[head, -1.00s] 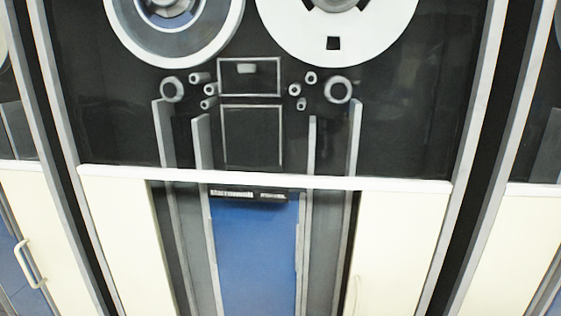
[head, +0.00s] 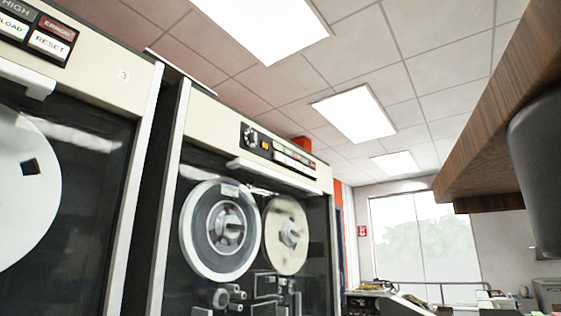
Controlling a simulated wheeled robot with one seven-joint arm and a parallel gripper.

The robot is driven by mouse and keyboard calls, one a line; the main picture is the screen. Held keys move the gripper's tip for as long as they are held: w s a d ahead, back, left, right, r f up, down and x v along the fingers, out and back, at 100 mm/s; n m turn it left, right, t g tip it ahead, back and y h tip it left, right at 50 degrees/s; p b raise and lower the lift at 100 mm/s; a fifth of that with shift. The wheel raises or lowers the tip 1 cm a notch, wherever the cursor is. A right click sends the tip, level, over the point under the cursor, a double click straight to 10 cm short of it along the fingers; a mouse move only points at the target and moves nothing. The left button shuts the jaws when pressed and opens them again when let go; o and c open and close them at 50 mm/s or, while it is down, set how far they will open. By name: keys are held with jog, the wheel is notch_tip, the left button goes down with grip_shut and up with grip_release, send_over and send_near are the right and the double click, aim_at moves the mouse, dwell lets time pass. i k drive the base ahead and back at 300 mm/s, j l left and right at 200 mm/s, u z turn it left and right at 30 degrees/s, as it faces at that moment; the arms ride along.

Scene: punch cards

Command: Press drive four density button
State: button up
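A tape drive cabinet (head: 172,100) stands in the middle left, right of the cabinet marked 3 (head: 123,75). Its own number is not visible. Its control panel (head: 278,150) is a dark strip near the top, with a dark knob (head: 249,138), a small orange button (head: 265,145) and pale buttons to the right. The labels there are too small to read, so I cannot tell which is the density button. My gripper is not in view.
The drive marked 3 fills the left edge; its panel shows HIGH, ERROR, LOAD and RESET (head: 48,43). A wooden-edged overhang (head: 490,110) and a dark rounded shape (head: 540,170) fill the right. A desk with equipment (head: 385,303) and windows (head: 420,240) are farther back.

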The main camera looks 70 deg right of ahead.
aim_at(299, 167)
jog(key=j+z, duration=0.1)
jog(key=z, duration=0.4)
jog(key=j+z, duration=0.1)
jog(key=z, duration=0.35)
jog(key=k+z, duration=0.1)
jog(key=z, duration=0.4)
